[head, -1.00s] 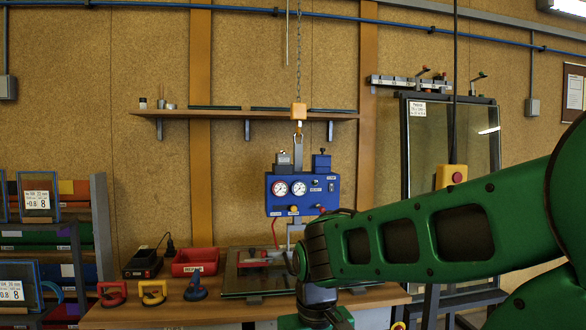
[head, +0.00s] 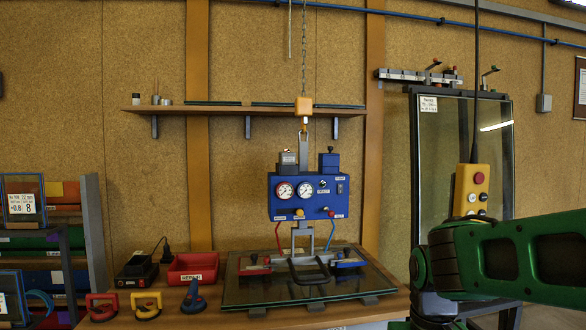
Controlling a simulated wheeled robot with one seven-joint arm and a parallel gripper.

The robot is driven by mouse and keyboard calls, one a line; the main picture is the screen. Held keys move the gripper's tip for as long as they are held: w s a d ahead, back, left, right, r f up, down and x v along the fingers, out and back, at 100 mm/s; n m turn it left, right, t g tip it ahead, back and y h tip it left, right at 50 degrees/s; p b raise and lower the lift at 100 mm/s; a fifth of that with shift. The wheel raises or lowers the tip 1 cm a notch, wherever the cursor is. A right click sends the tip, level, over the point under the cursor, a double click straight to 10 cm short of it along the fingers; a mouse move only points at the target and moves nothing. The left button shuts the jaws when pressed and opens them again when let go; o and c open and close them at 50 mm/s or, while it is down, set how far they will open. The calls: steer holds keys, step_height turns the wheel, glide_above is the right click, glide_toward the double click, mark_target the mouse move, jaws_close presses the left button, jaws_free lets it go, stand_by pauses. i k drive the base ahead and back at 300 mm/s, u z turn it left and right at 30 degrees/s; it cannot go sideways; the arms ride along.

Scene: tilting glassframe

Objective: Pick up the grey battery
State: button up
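A similar blue block (head: 329,163) sits on the upper right edge. The control box has two round gauges and hangs from a hook and chain above a glass pane. My green arm comes in from the right at the bottom. The fingers of my gripper are not visible.
The wooden bench (head: 345,318) carries a dark glass pane (head: 235,295), a red bin (head: 193,267), a black device with a cord (head: 137,269) and several suction cups. A yellow pendant (head: 471,190) hangs before a framed pane at right. A shelf (head: 245,110) spans the wall.

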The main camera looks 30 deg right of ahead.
mark_target(287, 156)
steer(key=z, duration=0.05)
steer(key=i, duration=1)
steer(key=u, duration=0.05)
